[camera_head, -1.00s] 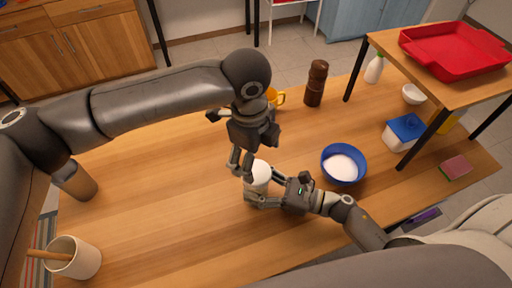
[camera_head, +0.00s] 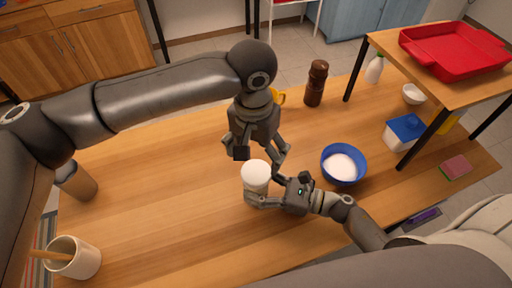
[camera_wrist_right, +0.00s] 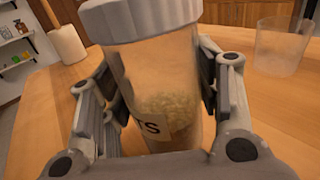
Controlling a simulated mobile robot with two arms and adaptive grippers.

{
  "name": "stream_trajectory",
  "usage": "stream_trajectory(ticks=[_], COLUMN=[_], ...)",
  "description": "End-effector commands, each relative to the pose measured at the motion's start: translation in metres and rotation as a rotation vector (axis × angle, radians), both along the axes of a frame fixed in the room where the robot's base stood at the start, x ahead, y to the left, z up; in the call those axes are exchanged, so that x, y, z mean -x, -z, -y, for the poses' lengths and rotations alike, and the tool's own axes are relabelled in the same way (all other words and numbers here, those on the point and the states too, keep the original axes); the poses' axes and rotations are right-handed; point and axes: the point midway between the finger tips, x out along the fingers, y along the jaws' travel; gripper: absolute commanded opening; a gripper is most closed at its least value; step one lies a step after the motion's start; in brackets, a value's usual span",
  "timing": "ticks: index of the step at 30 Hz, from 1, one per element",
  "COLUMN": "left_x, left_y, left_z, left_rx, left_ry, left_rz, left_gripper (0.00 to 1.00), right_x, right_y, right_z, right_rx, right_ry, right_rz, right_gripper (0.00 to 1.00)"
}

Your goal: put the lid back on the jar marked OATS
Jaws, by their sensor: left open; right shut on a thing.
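The jar (camera_head: 256,190) stands upright on the table with a white lid (camera_head: 256,172) on its top. In the right wrist view the clear jar (camera_wrist_right: 165,75) holds pale flakes, and its label shows the letters "TS"; the rest is hidden. My right gripper (camera_head: 264,194) is shut around the jar's body from the right. My left gripper (camera_head: 259,160) is open just behind and above the lid, its fingers spread and apart from it.
A blue bowl (camera_head: 344,165) of white powder stands right of the jar. A brown mill (camera_head: 315,84) and a yellow cup (camera_head: 278,97) are behind. A crock (camera_head: 87,260) and a glass (camera_head: 77,182) stand at the left. The table between them and the jar is clear.

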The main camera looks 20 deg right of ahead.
Motion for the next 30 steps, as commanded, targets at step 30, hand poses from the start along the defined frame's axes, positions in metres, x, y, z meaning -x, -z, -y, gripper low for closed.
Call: stream_trajectory(ticks=[30], left_x=[0.0009], left_y=[-0.008], left_z=[0.0003], left_rx=[-0.02], left_ry=[-1.217], left_rz=[-0.027], left_gripper=[0.81], right_x=[0.0001], right_y=[0.0001], right_z=[-0.0001], right_rx=[0.0], right_ry=[0.0], right_rz=[0.0], right_gripper=[0.0])
